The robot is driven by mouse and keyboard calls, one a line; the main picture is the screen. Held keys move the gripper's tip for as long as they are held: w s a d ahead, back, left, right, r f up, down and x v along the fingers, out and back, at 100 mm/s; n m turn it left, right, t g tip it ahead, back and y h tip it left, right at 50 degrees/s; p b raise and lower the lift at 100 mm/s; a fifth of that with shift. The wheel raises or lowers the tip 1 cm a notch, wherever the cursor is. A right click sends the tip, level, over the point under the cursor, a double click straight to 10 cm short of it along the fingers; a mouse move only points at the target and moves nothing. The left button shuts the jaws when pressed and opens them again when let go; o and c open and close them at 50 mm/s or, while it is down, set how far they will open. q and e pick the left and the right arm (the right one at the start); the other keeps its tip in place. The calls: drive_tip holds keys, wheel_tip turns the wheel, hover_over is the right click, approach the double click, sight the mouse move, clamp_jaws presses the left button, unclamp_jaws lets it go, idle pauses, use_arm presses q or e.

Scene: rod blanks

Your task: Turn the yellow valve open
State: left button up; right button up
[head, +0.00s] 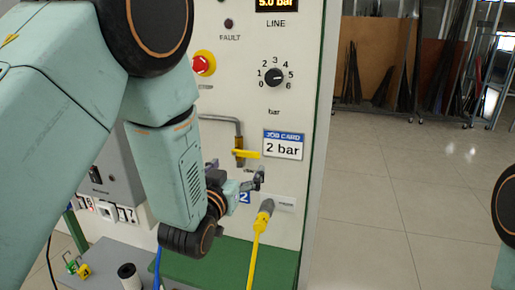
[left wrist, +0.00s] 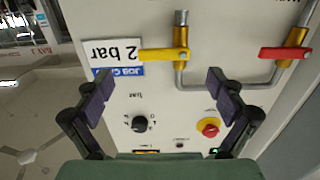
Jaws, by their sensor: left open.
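The yellow valve has a flat yellow lever (head: 246,153) on a brass body (head: 239,143) on the panel's pipe. The lever lies level, crosswise to the upright pipe, and points right. In the left wrist view, which is upside down, the lever (left wrist: 160,55) points left, towards the job card. My left gripper (head: 235,172) is just below the valve in the head view. In the left wrist view its two dark fingers (left wrist: 159,78) are wide apart with nothing between them. The lever is beyond the fingertips, apart from them. My right gripper is out of view.
A red valve lever (left wrist: 285,53) is on the same pipe. The panel also has a job card reading 2 bar (head: 283,146), a dial knob (head: 274,77) and a red stop button (head: 202,64). A yellow hose (head: 256,250) hangs below. The floor at right is clear.

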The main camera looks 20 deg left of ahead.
sight(244, 152)
use_arm(q)
drive_tip(key=w, duration=0.6)
drive_tip(key=shift+w+a+r, duration=0.15)
drive_tip(key=shift+w+r, duration=0.15)
drive_tip(key=shift+r, duration=0.05)
drive_tip(key=shift+w+a+p, duration=0.15)
drive_tip(key=shift+w+p, duration=0.15)
drive_tip(key=shift+w, duration=0.2)
